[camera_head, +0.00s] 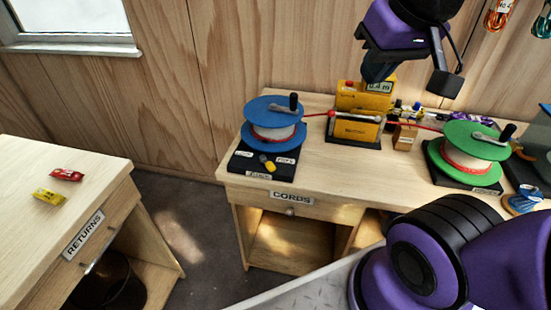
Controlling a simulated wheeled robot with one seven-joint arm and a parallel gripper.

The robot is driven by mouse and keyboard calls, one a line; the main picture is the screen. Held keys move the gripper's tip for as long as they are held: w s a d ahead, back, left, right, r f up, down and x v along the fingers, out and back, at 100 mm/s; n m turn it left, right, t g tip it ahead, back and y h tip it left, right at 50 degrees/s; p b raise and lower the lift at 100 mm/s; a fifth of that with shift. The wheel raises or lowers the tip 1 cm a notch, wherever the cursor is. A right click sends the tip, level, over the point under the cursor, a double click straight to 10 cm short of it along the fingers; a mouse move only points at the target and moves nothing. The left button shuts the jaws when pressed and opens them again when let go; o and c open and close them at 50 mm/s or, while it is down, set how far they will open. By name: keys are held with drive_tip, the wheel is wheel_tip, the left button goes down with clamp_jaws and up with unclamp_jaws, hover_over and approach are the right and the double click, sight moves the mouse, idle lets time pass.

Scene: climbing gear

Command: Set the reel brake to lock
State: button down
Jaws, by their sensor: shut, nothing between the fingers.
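The blue reel (272,110) with its black crank handle sits on a black base (240,168) at the left of the cord table. On the front of that base is a small brake knob (269,165) with a yellow end, which points toward the lower right. White labels stand either side of the knob and below it, too small to read surely. My gripper (379,73) hangs at the upper right, above the yellow meter and well apart from the brake. Its fingers look shut and empty. A red cord runs from the blue reel through the meter.
A yellow meter (358,128) stands between the blue reel and a green reel (472,140). A drawer marked CORDS (292,198) is below. The RETURNS table (40,160) at left holds red and yellow packets. The tabletop in front of the meter is clear.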

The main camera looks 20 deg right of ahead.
sight(267, 163)
drive_tip(key=w+f+m+g+y, duration=0.15)
drive_tip(key=w+f+m, duration=0.25)
drive_tip(key=w, duration=0.7)
drive_tip(key=w+d+f+m+g+y, duration=0.1)
drive_tip(key=w+d+f+m+g, duration=0.1)
drive_tip(key=w+f+m, duration=0.3)
drive_tip(key=w+d+f+m+g+y, duration=0.1)
drive_tip(key=w+d+f+m+g, duration=0.1)
drive_tip(key=w+f+m, duration=0.4)
drive_tip(key=w+f, duration=0.2)
drive_tip(key=f, duration=0.5)
drive_tip(key=w+f, duration=0.3)
drive_tip(key=f, duration=0.4)
drive_tip(key=shift+w+d+m+y, duration=0.2)
drive_tip(key=shift+w+m+y, duration=0.1)
drive_tip(key=shift+y, duration=0.05)
drive_tip(key=x, duration=0.9)
drive_tip(key=shift+s+f, duration=0.15)
drive_tip(key=shift+f, duration=0.15)
drive_tip(key=a, duration=0.3)
drive_tip(key=shift+s+a+f, duration=0.1)
drive_tip(key=shift+s+f, duration=0.05)
drive_tip(key=shift+s, duration=0.1)
drive_tip(key=shift+a, duration=0.5)
